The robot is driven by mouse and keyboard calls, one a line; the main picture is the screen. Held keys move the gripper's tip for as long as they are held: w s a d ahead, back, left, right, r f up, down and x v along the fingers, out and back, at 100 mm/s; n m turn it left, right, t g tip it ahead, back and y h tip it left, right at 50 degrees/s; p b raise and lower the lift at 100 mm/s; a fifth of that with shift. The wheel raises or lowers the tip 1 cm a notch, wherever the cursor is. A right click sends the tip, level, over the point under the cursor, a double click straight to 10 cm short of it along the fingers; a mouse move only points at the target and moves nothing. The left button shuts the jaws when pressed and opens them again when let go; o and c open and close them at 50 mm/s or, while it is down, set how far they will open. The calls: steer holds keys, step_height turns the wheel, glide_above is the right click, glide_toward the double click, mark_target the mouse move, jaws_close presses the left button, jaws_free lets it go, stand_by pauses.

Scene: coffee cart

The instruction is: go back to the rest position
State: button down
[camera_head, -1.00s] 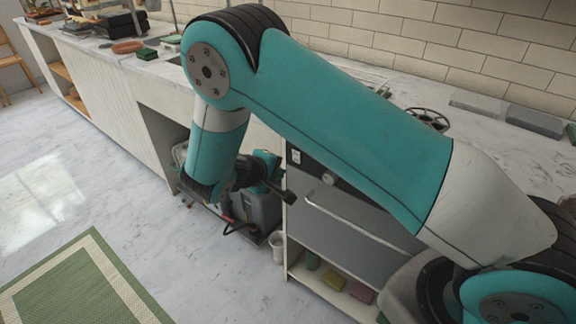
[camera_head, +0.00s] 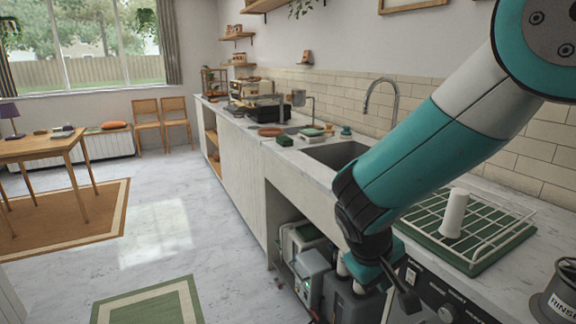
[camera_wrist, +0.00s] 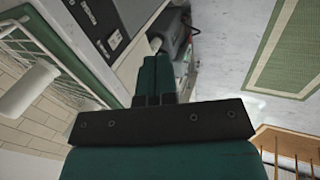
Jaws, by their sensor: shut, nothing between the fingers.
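My gripper (camera_head: 407,300) hangs at the lower end of my teal and grey arm, in front of the counter's edge in the head view. In the wrist view its dark green fingers (camera_wrist: 154,76) are together, with nothing held between them. The gripper is in the air, and I see no contact with anything, though its tip is small and dark in the head view.
A green drying rack (camera_head: 468,232) with a white cylinder (camera_head: 454,213) stands on the counter right of my arm. The sink (camera_head: 335,154) is behind the arm. Grey equipment (camera_head: 312,270) fills the open bay below. The floor (camera_head: 160,235) at left is mostly clear.

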steer(key=s+a+r+n+g+y+p, duration=0.1)
steer(key=s+r+y, duration=0.3)
steer(key=s+r, duration=0.3)
steer(key=s+a+r+n+g+y+p, duration=0.1)
steer(key=s+r+y, duration=0.3)
steer(key=s+r, duration=0.4)
steer(key=s+a, duration=0.1)
steer(key=s, duration=0.4)
steer(key=shift+s+r, duration=0.25)
steer(key=shift+r, duration=0.05)
stand_by(0.5)
